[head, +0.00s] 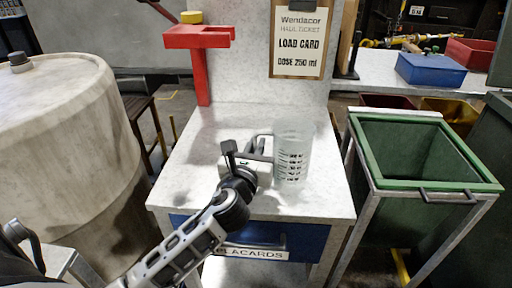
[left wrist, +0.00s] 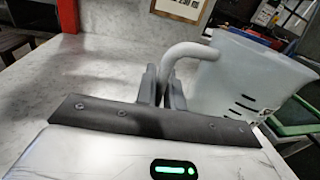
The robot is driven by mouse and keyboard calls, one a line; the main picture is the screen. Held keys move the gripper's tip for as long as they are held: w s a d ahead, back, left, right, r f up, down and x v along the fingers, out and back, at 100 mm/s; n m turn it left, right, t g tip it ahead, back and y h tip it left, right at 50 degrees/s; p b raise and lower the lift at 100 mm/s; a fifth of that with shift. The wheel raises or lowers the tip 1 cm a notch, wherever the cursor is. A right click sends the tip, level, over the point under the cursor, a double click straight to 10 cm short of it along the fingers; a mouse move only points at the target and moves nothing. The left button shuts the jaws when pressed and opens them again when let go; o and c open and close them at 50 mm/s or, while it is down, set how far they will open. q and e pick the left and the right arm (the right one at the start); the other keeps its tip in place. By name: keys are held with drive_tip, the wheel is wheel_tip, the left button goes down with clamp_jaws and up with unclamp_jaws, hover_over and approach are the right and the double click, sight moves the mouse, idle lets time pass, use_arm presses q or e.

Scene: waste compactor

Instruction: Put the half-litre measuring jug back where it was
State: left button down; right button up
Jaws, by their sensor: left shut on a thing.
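The measuring jug (head: 293,152) is a translucent cup with dark graduation marks, above or on the pale worktop (head: 210,140). My left gripper (head: 258,148) is shut on the jug's handle, at the jug's left side. In the left wrist view the fingers (left wrist: 162,85) close around the handle, and the jug (left wrist: 245,75) is to their right, looking tilted in that view. In the head view the jug looks about upright. I cannot tell whether its base touches the worktop. My right gripper is not in view.
A red stand (head: 200,60) with a yellow item is at the worktop's back left. A load card (head: 299,40) reads "DOSE 250 ml". A blue drawer (head: 240,232) is below. A green-rimmed bin (head: 420,150) is right, a large drum (head: 60,160) left. The worktop's left part is clear.

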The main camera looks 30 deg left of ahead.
use_arm(q)
drive_tip(key=shift+f, duration=0.1)
drive_tip(key=c, duration=1.5)
unclamp_jaws()
drive_tip(key=v, duration=1.1)
drive_tip(key=shift+s+b, duration=0.1)
drive_tip(key=shift+b, duration=0.2)
drive_tip(key=shift+s+d+r, duration=0.2)
drive_tip(key=shift+s+r, duration=0.05)
drive_tip(key=shift+s, duration=0.15)
